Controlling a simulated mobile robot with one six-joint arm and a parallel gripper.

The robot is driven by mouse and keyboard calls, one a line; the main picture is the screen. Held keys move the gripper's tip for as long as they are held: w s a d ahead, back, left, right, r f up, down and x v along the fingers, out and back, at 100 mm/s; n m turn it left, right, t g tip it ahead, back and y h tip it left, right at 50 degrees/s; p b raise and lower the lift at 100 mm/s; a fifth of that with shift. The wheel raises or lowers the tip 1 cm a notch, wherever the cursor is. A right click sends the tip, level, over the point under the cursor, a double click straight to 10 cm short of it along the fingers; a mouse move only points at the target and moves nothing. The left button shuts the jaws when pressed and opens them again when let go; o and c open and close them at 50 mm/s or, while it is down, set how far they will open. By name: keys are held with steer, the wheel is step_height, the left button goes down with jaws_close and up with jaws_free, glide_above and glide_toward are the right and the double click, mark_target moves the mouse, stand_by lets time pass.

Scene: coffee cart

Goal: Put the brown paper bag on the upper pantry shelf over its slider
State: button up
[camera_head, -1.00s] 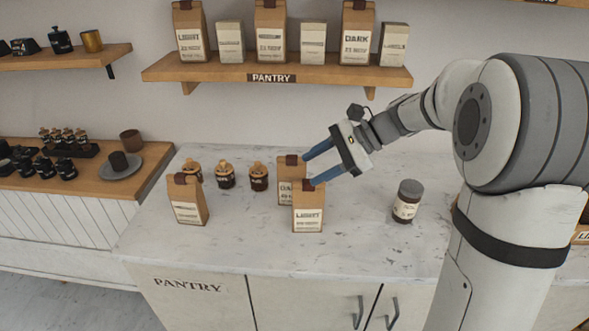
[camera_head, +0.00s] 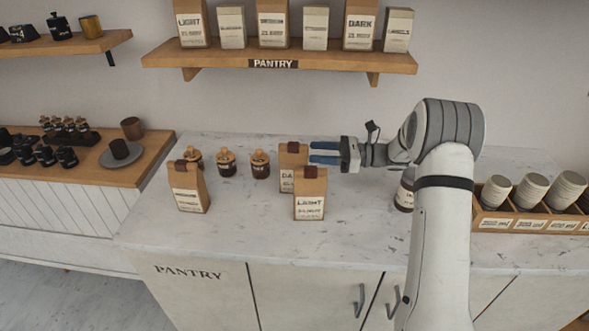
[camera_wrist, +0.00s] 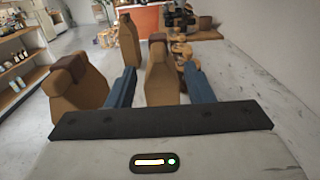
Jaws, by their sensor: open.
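Three brown paper bags with dark clips stand upright on the marble counter. The LIGHT bag (camera_head: 310,196) is in front, partly hiding the DARK bag (camera_head: 287,182) behind it. Another brown bag (camera_head: 188,190) stands to the left. My gripper (camera_head: 313,153) is open, its blue fingers pointing left by the upper part of the DARK bag. In the wrist view one bag (camera_wrist: 163,82), seemingly the DARK one, is in the gap between the open fingers (camera_wrist: 162,70). A nearer bag (camera_wrist: 78,92) stands outside the left finger. The pantry shelf (camera_head: 330,62) is above; no slider can be made out.
The pantry shelf holds several bags and pale boxes, close together. Small corked jars (camera_head: 226,163) stand left of the DARK bag. A lidded jar (camera_head: 404,193) is partly hidden by my arm. A cup crate (camera_head: 495,220) stands right. The counter's front is clear.

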mark_target(299, 150)
steer(key=a, duration=0.3)
steer(key=a+p, duration=0.1)
steer(key=a, duration=0.3)
steer(key=shift+w+a+r, duration=0.1)
steer(key=shift+a+r, duration=0.1)
steer(key=shift+a, duration=0.05)
steer(key=shift+c, duration=0.4)
jaws_close()
